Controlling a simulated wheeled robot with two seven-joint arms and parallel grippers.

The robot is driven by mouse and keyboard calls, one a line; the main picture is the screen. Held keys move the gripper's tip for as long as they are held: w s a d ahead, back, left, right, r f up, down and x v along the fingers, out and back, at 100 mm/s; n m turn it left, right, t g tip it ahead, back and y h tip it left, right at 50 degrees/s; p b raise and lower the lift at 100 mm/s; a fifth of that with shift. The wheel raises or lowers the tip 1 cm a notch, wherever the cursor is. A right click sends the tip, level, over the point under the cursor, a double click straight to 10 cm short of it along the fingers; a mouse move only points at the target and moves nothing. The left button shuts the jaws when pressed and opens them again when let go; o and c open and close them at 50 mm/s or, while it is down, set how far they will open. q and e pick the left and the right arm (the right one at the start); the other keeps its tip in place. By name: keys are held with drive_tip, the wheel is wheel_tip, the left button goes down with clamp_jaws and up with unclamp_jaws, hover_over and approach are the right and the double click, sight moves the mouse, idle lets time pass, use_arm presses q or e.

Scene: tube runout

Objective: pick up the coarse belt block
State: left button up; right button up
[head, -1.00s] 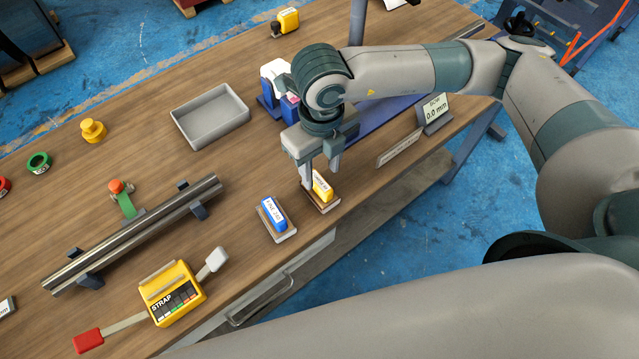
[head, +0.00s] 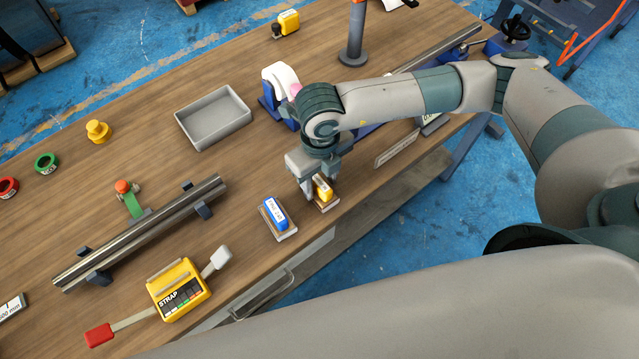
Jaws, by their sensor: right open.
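The coarse belt block is the yellow block (head: 324,192) with a white label, partly hidden by my right gripper. It sits on a small brown-edged pad (head: 328,206) near the table's front edge. My right gripper (head: 319,194) points down over the yellow block, its open fingers low around it. I cannot tell whether they touch it. A blue block (head: 274,212) with a white label sits on a similar pad (head: 286,236) just to the left. My left gripper is not in view.
A grey tray (head: 213,117) stands behind. A steel tube (head: 140,235) lies on supports at the left. A yellow strap tool (head: 178,290) lies in front of it. A blue machine (head: 280,95) with a white top stands just behind my right wrist. Bare table lies between tray and tube.

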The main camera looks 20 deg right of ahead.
drive_tip(key=shift+f, duration=0.35)
drive_tip(key=c, duration=0.8)
drive_tip(key=shift+c, duration=0.2)
drive_tip(key=shift+r, duration=0.15)
